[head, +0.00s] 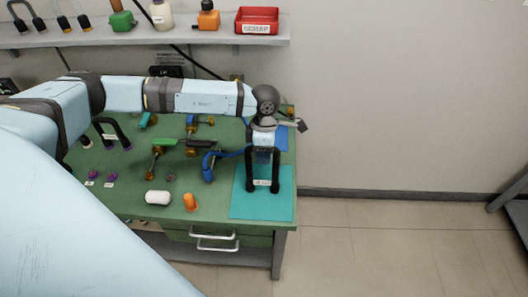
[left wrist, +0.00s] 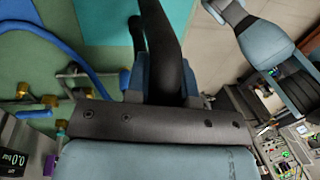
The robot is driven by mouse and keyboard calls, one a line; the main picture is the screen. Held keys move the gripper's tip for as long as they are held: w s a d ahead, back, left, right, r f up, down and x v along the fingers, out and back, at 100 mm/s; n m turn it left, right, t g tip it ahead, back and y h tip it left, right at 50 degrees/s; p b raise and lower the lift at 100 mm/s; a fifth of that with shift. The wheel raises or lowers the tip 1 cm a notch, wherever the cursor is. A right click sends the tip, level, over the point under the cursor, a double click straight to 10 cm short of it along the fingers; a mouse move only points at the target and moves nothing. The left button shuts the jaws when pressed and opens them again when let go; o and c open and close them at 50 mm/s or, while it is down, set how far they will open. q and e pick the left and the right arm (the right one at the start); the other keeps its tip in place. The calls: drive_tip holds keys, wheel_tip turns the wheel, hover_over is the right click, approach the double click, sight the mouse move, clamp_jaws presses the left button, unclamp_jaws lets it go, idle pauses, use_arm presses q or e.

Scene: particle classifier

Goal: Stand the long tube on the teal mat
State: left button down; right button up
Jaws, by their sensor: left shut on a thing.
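The long tube (head: 250,172) is a black, U-shaped piece with a white label between its legs. It is upright, bend up and both ends down, over the teal mat (head: 240,211) at the table's right front corner. I cannot tell whether its ends touch the mat. My left gripper (head: 262,150) points down from above and is shut on the tube's upper part. In the left wrist view the tube (left wrist: 163,45) runs up between the fingers, with the teal mat (left wrist: 90,15) beyond. My right gripper is not in view.
A blue hose (head: 208,170) lies left of the mat. An orange piece (head: 190,202) and a white cylinder (head: 157,198) stand near the front edge. Another black U-shaped piece (head: 122,130) is at the table's left. Brass and green fittings (head: 175,145) lie mid-table. The mat's front is clear.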

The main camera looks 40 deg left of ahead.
use_arm(q)
drive_tip(key=shift+f, duration=0.2)
drive_tip(key=c, duration=1)
unclamp_jaws()
drive_tip(key=shift+r, duration=0.1)
drive_tip(key=shift+r, duration=0.1)
